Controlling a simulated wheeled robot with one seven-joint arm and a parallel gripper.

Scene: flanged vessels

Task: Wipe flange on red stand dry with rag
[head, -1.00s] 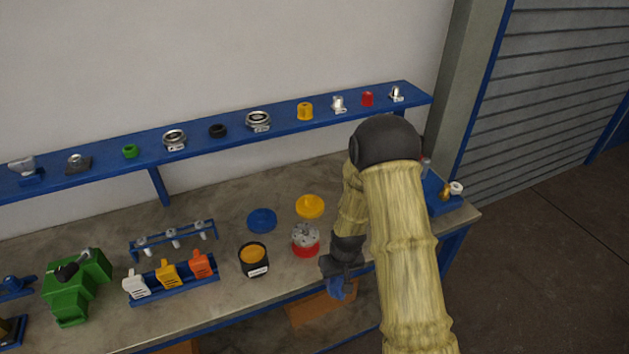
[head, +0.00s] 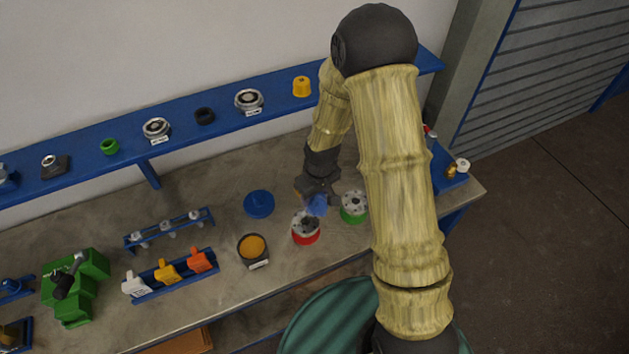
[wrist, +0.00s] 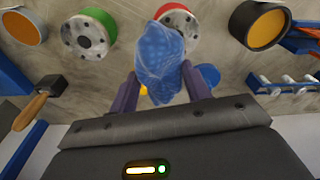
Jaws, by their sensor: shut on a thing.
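The flange on the red stand (head: 306,228) is a grey disc with holes, upright on the bench. In the wrist view it shows at the top (wrist: 178,17), partly hidden by the rag. My gripper (head: 319,193) is shut on a crumpled blue rag (head: 317,206), which also shows between the fingers in the wrist view (wrist: 160,62). The rag hangs just behind and right of the red-stand flange; I cannot tell whether it touches. A similar flange on a green stand (head: 353,208) is to the right, also seen in the wrist view (wrist: 88,35).
A black cup with orange contents (head: 252,248) stands left of the red stand. A blue disc (head: 259,203) lies behind. A rack with white, yellow and orange items (head: 172,276) is further left. A blue shelf (head: 185,138) runs along the wall. A wooden-handled tool (wrist: 35,105) is near the gripper.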

